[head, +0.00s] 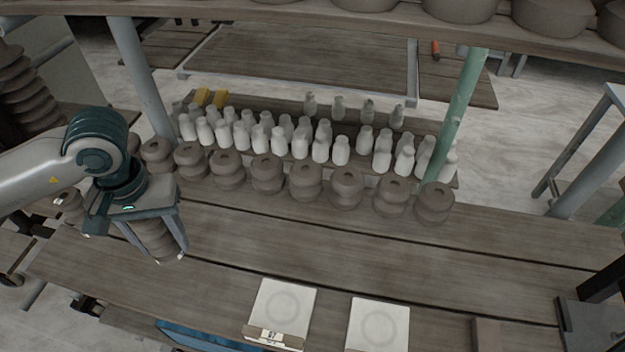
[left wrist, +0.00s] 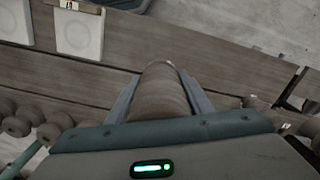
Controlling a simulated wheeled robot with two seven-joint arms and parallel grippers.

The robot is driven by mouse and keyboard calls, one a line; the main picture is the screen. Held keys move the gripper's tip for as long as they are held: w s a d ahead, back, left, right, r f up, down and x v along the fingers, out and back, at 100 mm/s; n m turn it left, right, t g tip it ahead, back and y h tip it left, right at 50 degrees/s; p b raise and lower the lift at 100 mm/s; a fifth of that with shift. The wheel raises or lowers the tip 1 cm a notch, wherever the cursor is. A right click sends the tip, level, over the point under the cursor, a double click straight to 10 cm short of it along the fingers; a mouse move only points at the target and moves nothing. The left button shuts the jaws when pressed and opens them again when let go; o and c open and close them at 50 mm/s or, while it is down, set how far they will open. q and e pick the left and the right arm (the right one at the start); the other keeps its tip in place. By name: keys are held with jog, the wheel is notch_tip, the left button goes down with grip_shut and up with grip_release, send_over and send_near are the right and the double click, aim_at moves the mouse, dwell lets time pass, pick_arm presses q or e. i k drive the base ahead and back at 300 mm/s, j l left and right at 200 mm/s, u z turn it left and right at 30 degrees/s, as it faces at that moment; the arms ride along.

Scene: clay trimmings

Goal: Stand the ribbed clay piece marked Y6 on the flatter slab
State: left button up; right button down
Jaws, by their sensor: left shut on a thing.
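My left gripper (head: 168,252) is shut on a ribbed grey-brown clay piece (head: 152,236). It holds the piece by its sides, at the left of the bench. In the left wrist view the piece (left wrist: 162,90) lies between the two fingers. No Y6 mark can be read on it. Two pale square slabs, each with a faint ring, lie at the front of the bench: a left slab (head: 286,298) and a right slab (head: 380,322). The left slab has a small tag at its front edge. I cannot tell which slab is flatter.
A row of ribbed clay pieces (head: 306,182) stands behind the slabs, with many pale bottles (head: 300,146) beyond. A green post (head: 456,115) rises at the row's right end. The wooden bench (head: 330,240) is clear between the held piece and the slabs.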

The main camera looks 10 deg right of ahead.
aim_at(379, 328)
jog(key=k, duration=0.4)
jog(key=z, duration=1.3)
